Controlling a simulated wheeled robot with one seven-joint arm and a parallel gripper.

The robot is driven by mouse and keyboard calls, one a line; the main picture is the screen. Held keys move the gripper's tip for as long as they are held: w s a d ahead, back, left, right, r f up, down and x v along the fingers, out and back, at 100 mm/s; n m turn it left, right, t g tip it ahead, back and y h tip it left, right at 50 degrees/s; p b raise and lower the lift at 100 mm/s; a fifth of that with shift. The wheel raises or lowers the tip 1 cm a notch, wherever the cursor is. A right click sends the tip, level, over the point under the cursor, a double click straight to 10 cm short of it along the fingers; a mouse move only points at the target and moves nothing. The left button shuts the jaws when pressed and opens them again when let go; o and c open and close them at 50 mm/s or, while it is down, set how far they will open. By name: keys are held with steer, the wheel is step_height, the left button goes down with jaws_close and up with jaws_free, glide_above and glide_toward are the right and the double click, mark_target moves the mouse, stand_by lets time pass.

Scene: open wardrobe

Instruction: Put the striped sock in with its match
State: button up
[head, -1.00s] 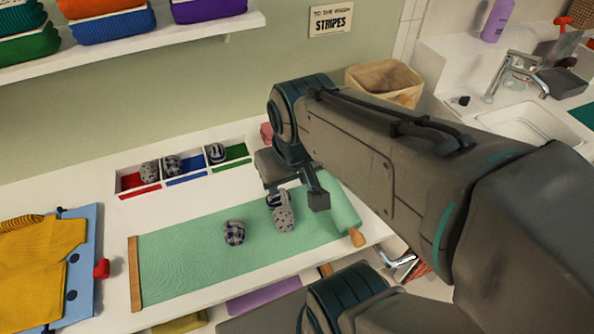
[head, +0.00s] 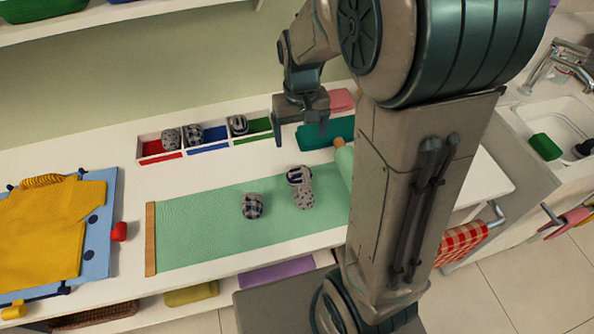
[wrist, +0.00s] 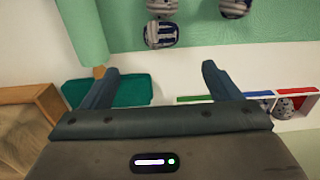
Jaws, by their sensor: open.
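My gripper (head: 301,138) is open and empty, pointing down over the table just right of the divided tray (head: 206,134). In the wrist view its fingers (wrist: 160,69) stand apart with nothing between them. The striped sock (head: 299,175), with dark blue and light bands, lies on the green mat, close against a speckled grey sock (head: 303,197). It also shows in the wrist view (wrist: 160,35), beyond the fingertips. A checked sock (head: 252,206) lies to their left. The tray's red compartment holds a speckled sock (head: 171,139), the blue a checked sock (head: 194,135), the green a striped sock (head: 238,125).
The mat (head: 200,230) has a wooden end bar at left and a roll at right. A teal flat tray (head: 325,131) and pink item (head: 341,99) lie beside the gripper. A yellow garment (head: 45,225) on a blue board is at left.

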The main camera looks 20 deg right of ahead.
glide_above(299, 170)
step_height(299, 170, down, 8)
steer(key=shift+s+d, duration=0.1)
steer(key=shift+f+p, duration=0.35)
steer(key=shift+f, duration=2.3)
steer(key=c, duration=1.1)
steer(key=shift+r, duration=0.1)
steer(key=shift+c, duration=0.2)
